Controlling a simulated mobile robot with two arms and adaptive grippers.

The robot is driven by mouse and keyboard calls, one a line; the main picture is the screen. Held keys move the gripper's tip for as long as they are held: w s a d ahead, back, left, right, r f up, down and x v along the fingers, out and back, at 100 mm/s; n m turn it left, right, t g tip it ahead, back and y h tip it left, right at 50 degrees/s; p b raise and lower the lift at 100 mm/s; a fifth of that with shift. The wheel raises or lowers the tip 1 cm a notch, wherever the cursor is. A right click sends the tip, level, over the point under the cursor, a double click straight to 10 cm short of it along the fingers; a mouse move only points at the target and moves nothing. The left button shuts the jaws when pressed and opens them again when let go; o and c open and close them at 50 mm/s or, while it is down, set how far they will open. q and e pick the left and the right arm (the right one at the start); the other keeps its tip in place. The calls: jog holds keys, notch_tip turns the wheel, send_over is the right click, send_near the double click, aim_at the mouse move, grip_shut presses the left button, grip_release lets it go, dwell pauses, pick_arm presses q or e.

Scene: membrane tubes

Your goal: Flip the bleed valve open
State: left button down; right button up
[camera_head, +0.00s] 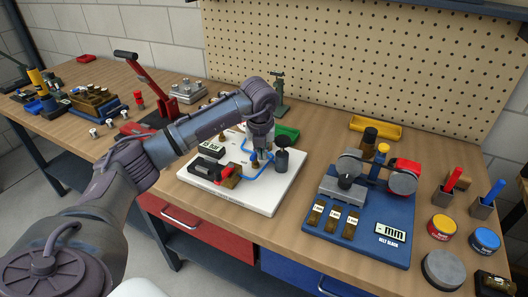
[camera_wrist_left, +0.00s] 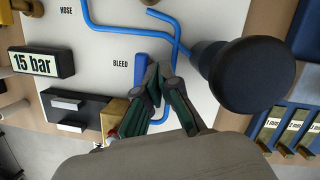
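The white board (camera_head: 270,203) of the tube rig lies on the bench. In the left wrist view, a small blue piece (camera_wrist_left: 140,68) stands beside the printed word BLEED, likely the bleed valve's lever. My left gripper (camera_wrist_left: 161,74) points down over the board, its fingertips together right beside the blue piece. Nothing shows between the tips, and I cannot tell whether they touch the blue piece. In the head view the left gripper (camera_head: 257,158) hides that spot. My right gripper is not in view.
A dark round knob (camera_wrist_left: 252,76) on a post stands close right of the fingers. Blue tubing (camera_wrist_left: 110,27) crosses the board. A 15 bar display (camera_wrist_left: 40,62) and a brass block (camera_wrist_left: 113,115) are at left. A blue belt rig (camera_head: 372,240) stands to the right.

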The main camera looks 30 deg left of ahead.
pick_arm(q)
jog(key=v, duration=1.2)
